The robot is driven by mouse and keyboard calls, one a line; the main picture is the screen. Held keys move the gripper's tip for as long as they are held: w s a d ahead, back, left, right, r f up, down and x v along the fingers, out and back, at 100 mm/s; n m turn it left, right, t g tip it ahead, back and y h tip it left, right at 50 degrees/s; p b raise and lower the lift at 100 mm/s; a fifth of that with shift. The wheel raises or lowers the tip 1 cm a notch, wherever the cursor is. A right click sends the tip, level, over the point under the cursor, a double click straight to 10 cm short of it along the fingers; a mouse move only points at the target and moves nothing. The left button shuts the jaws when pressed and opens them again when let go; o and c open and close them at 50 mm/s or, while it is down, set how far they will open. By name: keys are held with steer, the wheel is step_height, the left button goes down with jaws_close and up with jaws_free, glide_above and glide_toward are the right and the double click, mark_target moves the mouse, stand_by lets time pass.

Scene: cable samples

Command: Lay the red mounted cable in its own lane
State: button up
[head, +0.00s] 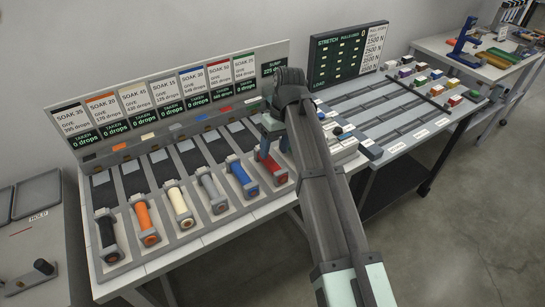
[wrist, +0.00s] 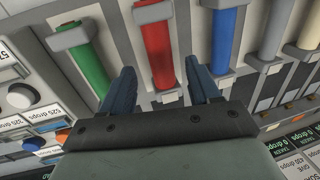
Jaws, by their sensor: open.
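The red mounted cable (head: 275,172) lies at the front of the left bench, right of the blue one, partly covered by my arm in the head view. In the wrist view the red cable (wrist: 157,50) runs between my two blue fingers, with grey mounts at its ends. My gripper (head: 271,135) is open at the red cable; in the wrist view its fingers (wrist: 157,75) stand apart on either side of the cable's near end. I cannot tell whether they touch it. A red tab (head: 226,110) marks a lane at the back panel, under the soak signs.
Black (head: 107,235), orange (head: 145,220), cream (head: 179,205), grey (head: 213,190) and blue (head: 242,176) mounted cables lie alongside. A green one (wrist: 88,62) is beside the red. A second bench (head: 395,125) with long grey lanes and coloured blocks stands right.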

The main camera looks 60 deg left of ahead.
step_height(320, 180, up, 7)
steer(key=w, duration=0.1)
steer(key=shift+w, duration=0.15)
steer(key=shift+f, duration=0.15)
stand_by(0.4)
